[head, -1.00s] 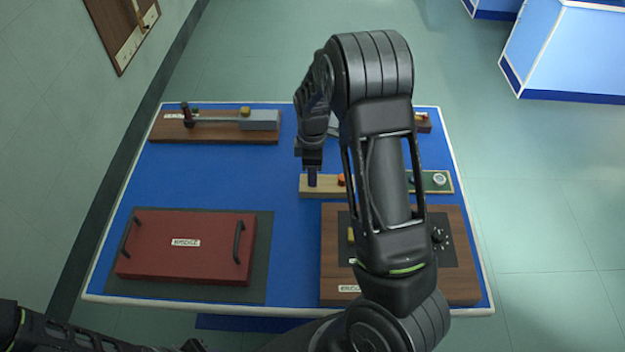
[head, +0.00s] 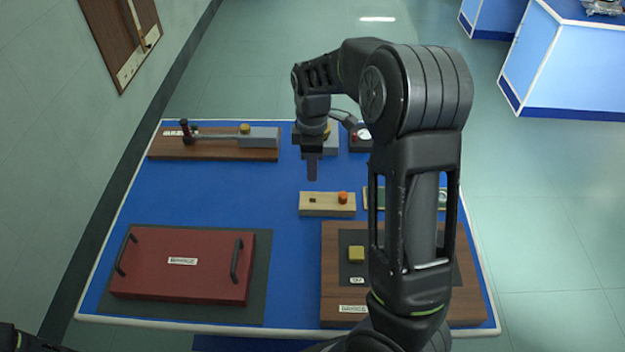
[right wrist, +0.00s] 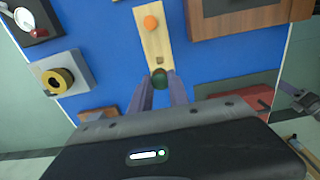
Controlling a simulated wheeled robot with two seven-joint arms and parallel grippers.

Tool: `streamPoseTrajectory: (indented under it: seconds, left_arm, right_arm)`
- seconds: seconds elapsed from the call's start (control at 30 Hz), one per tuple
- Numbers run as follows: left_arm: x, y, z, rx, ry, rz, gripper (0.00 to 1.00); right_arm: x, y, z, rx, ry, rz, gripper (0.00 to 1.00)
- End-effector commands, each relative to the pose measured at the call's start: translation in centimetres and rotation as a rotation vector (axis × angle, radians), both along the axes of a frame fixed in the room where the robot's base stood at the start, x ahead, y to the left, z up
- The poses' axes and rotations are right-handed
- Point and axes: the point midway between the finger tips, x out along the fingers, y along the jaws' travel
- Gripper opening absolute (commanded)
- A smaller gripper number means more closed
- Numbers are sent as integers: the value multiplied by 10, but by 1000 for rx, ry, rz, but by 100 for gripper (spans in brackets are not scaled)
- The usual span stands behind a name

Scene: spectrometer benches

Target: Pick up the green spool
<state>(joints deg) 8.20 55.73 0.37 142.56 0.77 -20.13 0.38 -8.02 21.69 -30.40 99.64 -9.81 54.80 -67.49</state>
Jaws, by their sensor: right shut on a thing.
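My right gripper (head: 312,168) is above the blue table, its fingers pointing down. In the right wrist view it is shut on the green spool (right wrist: 159,78), which shows as a dark green round end between the fingertips. In the head view the fingers hide the spool. The pale wooden block (head: 327,210) lies on the table below, apart from the held spool. A dark square hole (head: 312,200) shows at its left end and an orange spool (head: 343,197) stands at its right end. My left gripper is not in view.
A red lidded box (head: 185,280) with black handles lies front left. A wooden board with a grey bar (head: 262,137) is at the back left. A wooden panel with a yellow knob (head: 356,253) is front right, partly behind my arm. The blue table centre (head: 230,195) is clear.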

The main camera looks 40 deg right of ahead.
Motion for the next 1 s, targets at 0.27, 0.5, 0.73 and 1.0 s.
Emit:
streamPoseTrajectory:
  seconds: [0.27,0.5,0.73,1.0]
  left_arm:
    - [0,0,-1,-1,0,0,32]
    - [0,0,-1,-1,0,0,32]
    - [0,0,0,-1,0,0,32]
    - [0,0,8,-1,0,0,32]
  right_arm:
    - [0,0,6,-1,1,0,0]
    - [0,0,6,-1,1,0,0]
    - [0,0,6,-1,1,0,0]
    - [0,0,18,0,0,0,0]
